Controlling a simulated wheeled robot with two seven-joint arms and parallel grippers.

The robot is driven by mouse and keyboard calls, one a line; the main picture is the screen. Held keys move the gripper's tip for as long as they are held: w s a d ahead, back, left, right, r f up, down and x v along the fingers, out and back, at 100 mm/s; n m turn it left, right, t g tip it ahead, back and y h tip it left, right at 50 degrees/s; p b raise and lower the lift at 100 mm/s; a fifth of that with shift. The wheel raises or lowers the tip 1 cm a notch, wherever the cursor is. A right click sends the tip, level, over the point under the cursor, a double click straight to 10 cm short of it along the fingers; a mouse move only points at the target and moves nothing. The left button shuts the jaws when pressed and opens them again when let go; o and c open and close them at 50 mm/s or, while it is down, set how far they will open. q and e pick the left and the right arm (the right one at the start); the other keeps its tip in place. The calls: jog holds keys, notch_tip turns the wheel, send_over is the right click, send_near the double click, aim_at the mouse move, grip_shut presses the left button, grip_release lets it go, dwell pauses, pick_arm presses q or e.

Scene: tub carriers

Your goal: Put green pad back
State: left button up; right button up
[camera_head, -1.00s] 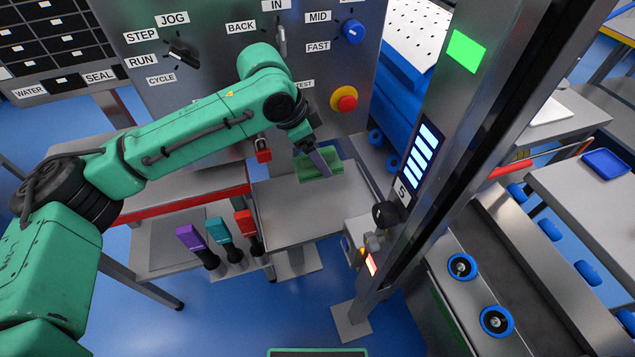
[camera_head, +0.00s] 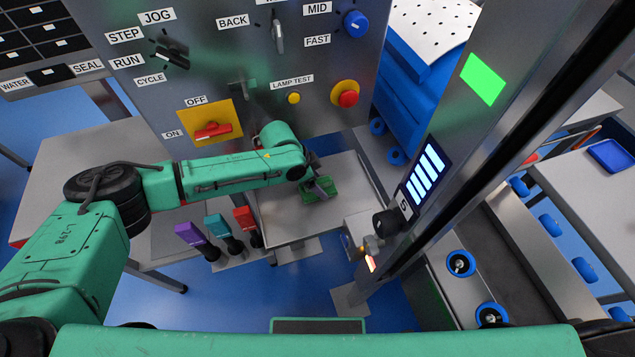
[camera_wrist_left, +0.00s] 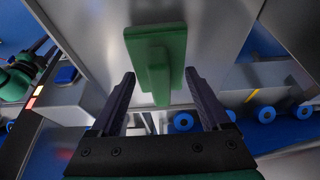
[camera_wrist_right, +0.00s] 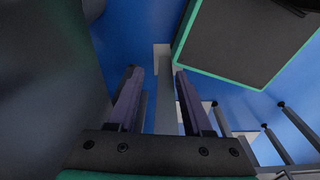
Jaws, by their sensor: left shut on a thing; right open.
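The green pad (camera_head: 318,193) is a small block with a raised ridge, over the grey metal plate (camera_head: 290,225) in front of the control cabinet. My left gripper (camera_head: 318,184) is shut on its ridge from above. In the left wrist view the pad (camera_wrist_left: 155,50) shows between and beyond the fingertips of that gripper (camera_wrist_left: 160,75). I cannot tell whether the pad touches the plate. My right gripper (camera_wrist_right: 153,72) is open and empty in its own wrist view, and out of the head view.
Purple, teal and red handles (camera_head: 218,228) stand left of the plate. A grey post with a lit display (camera_head: 425,170) and a black knob (camera_head: 385,222) rise close on its right. The cabinet (camera_head: 230,65) behind carries switches and a red button (camera_head: 347,93).

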pick_arm(q)
jog(key=shift+s+f, duration=0.1)
jog(key=shift+f, duration=0.6)
jog(key=o, duration=1)
jog(key=b+v, duration=0.1)
jog(key=v, duration=1.1)
jog(key=shift+r+b, duration=0.1)
jog(key=shift+b, duration=0.3)
